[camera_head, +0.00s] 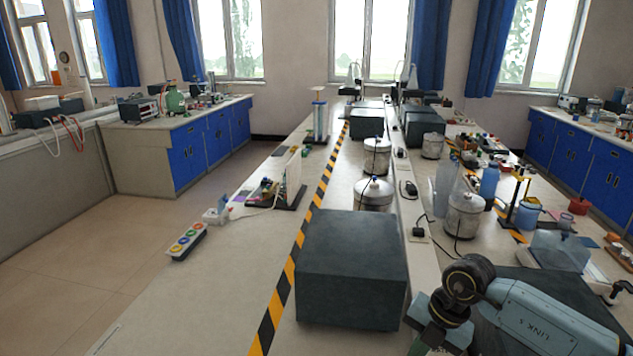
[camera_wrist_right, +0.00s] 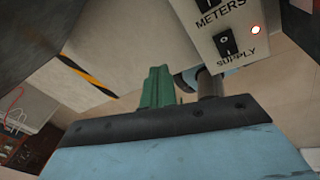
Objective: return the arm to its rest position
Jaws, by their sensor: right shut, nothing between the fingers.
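My right arm (camera_head: 535,318) reaches in from the lower right of the head view, its pale blue link marked LINK 5. It bends at a dark round joint (camera_head: 468,278) near the right corner of a dark grey box. The arm's far end runs off the bottom edge there. In the wrist view a pale blue body with a dark edge fills the lower part. My right gripper (camera_wrist_right: 158,88) shows beyond that edge as a narrow green part, shut and with nothing held. My left arm and gripper are not in view.
The dark grey box (camera_head: 351,270) stands on the bench just left of my arm. A pale panel (camera_wrist_right: 240,30) marked METERS and SUPPLY is close in the wrist view. Metal canisters (camera_head: 374,192) and a clear container (camera_head: 558,250) stand beyond. Bench left of the striped tape (camera_head: 290,270) is mostly clear.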

